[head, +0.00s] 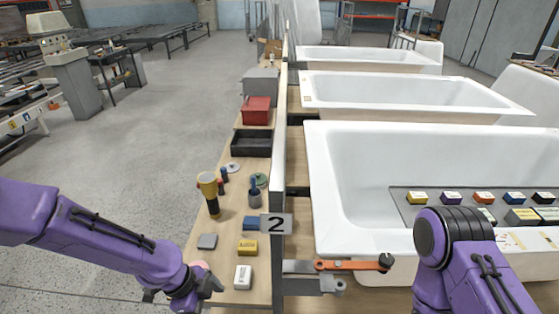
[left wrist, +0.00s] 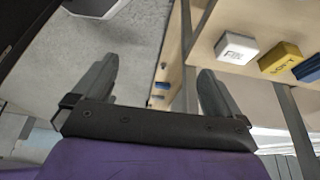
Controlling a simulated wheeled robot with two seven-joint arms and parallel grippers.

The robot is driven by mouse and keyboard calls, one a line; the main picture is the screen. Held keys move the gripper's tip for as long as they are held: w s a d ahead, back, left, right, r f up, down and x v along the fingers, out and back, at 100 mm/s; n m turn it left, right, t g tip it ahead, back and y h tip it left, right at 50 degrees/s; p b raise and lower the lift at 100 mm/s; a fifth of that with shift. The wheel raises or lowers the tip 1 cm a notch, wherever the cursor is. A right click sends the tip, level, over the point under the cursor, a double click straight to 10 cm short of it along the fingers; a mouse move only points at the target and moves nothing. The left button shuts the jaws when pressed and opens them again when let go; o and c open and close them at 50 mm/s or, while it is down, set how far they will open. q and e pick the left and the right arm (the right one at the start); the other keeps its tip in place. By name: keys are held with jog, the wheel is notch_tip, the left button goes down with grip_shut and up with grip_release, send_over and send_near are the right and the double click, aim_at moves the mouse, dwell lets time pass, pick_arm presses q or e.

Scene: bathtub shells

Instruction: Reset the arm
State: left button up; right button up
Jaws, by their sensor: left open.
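My left arm comes in from the left in the head view. Its gripper (head: 205,288) is at the near left edge of the narrow wooden shelf (head: 225,268), left of a small white box (head: 243,277). In the left wrist view my left gripper (left wrist: 155,85) has its two fingers wide apart with nothing between them. The white box (left wrist: 237,47) is beyond the right finger there, apart from it. Part of my right arm shows at the lower right of the head view, in front of the nearest bathtub shell (head: 330,185); its gripper is out of view.
A tray (head: 405,200) of small coloured boxes lies in the tub. Grey floor left of the shelf is open.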

pick_arm(q)
jog(key=w+a+n+t+y, duration=0.15)
jog(key=w+n+t, duration=0.3)
jog(key=n, duration=0.65)
jog(key=s+a+f+n+t+y, duration=0.25)
jog(key=s+a+f+n, duration=0.2)
jog(key=f+n, duration=0.4)
jog(key=s+a+f+n+g+y, duration=0.1)
jog(key=s+a+f+n+y, duration=0.1)
jog(key=s, duration=0.7)
jog(key=s+a+f+n+g+y+b, duration=0.1)
jog(key=s+a+f+n+g+y, duration=0.1)
jog(key=s, duration=0.7)
jog(key=a+f+n, duration=0.1)
jog(key=a+f, duration=0.1)
jog(key=a, duration=0.1)
jog(key=shift+s+a+f+n+g, duration=0.15)
jog(key=shift+a+n+g, duration=0.15)
jog(key=shift+a+n, duration=0.1)
